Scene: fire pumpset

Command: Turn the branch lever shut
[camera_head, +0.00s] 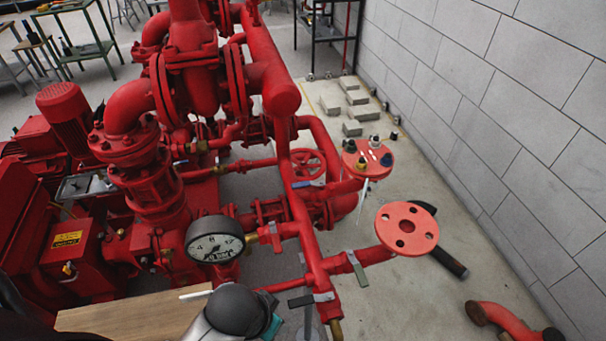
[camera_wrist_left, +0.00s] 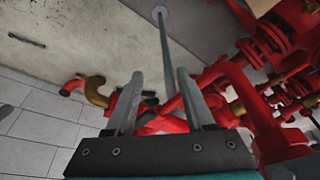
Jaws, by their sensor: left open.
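Several levers sit on the red pipework; I cannot tell for sure which is the branch lever. A dark lever (camera_head: 305,299) lies roughly level across the lower pipe end, close to my left gripper. A green lever (camera_head: 357,268) hangs at a slant on the short branch leading to the round flange (camera_head: 407,227). A blue lever (camera_head: 309,183) is higher up. My left gripper, in the left wrist view (camera_wrist_left: 162,95), is open, with red pipe beyond its fingers. Its wrist covers part of the head view's bottom edge. My right gripper is not in view.
A pressure gauge (camera_head: 215,240) stands left of the levers. A red handwheel (camera_head: 307,164) is behind them. A wooden board (camera_head: 130,318) lies at lower left. A loose red elbow (camera_head: 500,317) is on the floor near the block wall (camera_head: 500,110). A thin pole (camera_wrist_left: 164,50) shows beyond the fingers.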

